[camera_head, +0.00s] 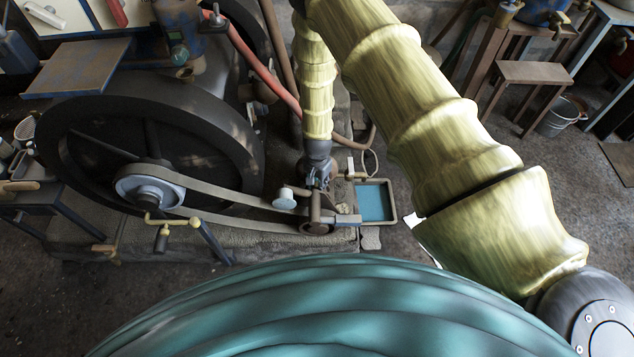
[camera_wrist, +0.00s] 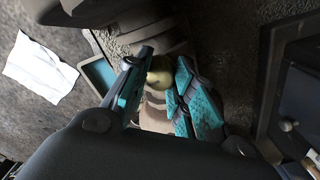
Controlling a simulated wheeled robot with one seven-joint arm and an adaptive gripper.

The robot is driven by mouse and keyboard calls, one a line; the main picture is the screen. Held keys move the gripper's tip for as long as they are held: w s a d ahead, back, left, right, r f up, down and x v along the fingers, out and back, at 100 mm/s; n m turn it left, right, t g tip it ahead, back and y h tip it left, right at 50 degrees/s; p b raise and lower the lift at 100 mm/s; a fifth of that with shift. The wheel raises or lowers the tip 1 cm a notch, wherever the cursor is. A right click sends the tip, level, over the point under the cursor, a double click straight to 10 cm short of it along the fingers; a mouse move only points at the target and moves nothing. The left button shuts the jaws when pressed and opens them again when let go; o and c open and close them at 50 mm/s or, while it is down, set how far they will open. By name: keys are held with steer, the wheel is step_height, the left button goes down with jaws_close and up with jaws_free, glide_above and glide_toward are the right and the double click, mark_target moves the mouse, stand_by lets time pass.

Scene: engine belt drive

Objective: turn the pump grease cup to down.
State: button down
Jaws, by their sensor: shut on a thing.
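My gripper (camera_head: 318,182) reaches down from above onto the small pump assembly (camera_head: 316,214) at the right end of the long belt. In the wrist view my gripper (camera_wrist: 167,88) has its two teal-padded fingers on either side of a small rounded brass-coloured piece, which looks like the pump grease cup (camera_wrist: 158,72). The fingers are closed on it. In the head view the cup is hidden by my gripper, and I cannot tell which way its handle or mark points.
A belt (camera_head: 235,196) runs from the large dark flywheel (camera_head: 70,115) to the pump. A shallow tray of blue liquid (camera_head: 373,202) stands right of the pump; it also shows in the wrist view (camera_wrist: 97,75). A crank handle (camera_head: 170,222) stands out at front left.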

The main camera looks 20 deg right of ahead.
mark_target(317, 184)
steer(key=shift+w+m, duration=0.1)
steer(key=shift+m, duration=0.7)
steer(key=c, duration=1.2)
jaws_free()
steer(key=shift+r, duration=0.15)
step_height(317, 184, up, 12)
steer(key=shift+f, duration=0.15)
